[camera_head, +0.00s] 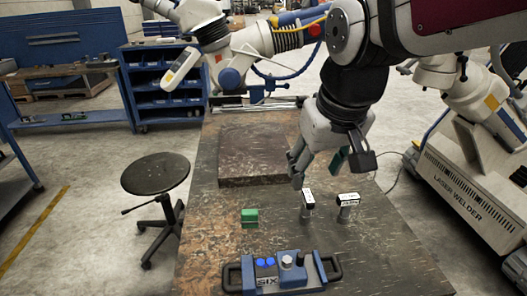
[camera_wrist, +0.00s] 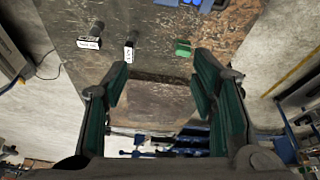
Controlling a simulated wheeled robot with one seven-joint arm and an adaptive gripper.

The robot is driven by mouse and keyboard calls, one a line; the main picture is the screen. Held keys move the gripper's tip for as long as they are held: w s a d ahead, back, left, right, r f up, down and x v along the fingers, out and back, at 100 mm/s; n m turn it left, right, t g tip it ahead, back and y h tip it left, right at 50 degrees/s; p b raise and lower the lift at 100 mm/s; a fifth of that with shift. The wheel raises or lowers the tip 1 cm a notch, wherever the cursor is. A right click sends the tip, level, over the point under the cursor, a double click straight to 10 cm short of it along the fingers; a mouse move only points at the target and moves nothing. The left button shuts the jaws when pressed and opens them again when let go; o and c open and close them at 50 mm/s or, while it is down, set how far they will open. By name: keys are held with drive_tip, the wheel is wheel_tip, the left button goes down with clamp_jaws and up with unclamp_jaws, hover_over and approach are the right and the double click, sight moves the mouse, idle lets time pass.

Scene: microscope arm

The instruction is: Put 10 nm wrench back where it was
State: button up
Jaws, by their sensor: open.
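Two small upright tools with black-and-white labelled heads stand on the worktable: a left one (camera_head: 307,201) and a right one (camera_head: 348,202). They also show in the wrist view, the former (camera_wrist: 129,51) and the latter (camera_wrist: 89,43). The label text is too small to read, so I cannot tell which is the 10 nm wrench. My gripper (camera_head: 327,172) is open and empty above the table, behind the two tools in the head view. In the wrist view its green-padded fingers (camera_wrist: 160,88) are spread wide with nothing between them.
A green block (camera_head: 249,216) sits left of the tools. A blue fixture (camera_head: 285,272) marked SIX, with black handles, lies at the table's front. A raised dark plate (camera_head: 252,153) is behind. A stool (camera_head: 156,174) and a laser welder (camera_head: 470,190) flank the table (camera_head: 205,225).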

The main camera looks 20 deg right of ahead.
drive_tip(key=s+a+t, duration=0.1)
drive_tip(key=s+a, duration=0.1)
drive_tip(key=s, duration=0.6)
drive_tip(key=shift+s+n+y, duration=0.15)
drive_tip(key=shift+n+y, duration=0.15)
